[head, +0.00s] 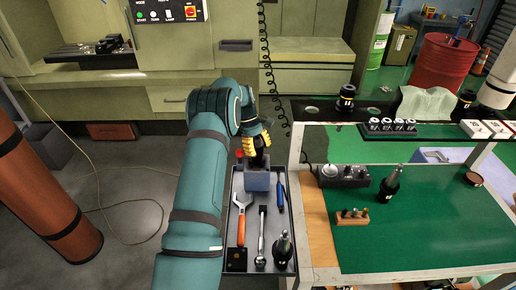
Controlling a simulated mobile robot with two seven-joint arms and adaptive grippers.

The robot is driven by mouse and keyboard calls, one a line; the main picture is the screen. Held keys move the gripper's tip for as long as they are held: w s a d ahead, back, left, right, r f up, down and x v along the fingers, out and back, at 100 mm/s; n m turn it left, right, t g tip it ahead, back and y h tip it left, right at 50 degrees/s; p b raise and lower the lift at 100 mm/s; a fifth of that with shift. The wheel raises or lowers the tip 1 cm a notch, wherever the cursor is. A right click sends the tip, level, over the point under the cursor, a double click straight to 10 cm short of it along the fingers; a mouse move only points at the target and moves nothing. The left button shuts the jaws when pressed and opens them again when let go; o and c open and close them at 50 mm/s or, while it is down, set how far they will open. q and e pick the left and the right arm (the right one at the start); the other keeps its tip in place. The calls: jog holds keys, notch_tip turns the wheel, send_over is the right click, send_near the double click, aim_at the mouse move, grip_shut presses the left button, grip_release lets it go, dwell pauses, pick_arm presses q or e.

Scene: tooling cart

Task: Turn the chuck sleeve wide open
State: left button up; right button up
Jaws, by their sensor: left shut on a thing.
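My left gripper (255,146) reaches in from the front and is shut on the chuck sleeve. The chuck is mostly hidden behind the yellow-and-black fingers. A dark part (258,160) shows just below the fingertips, above a blue-grey block (257,181) on the cart's tray. How far the sleeve is turned cannot be seen. My right gripper is not in view.
The grey tray (235,222) holds an orange-handled wrench (242,222), a ratchet (262,232), a blue-handled tool (280,192) and a tool holder (283,250). The green-topped table (430,235) stands to the right, with another tool holder (390,184) and a small wooden rack (352,216).

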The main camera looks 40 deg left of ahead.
pick_arm(q)
jog(key=o, duration=1.2)
jog(key=v, duration=1.2)
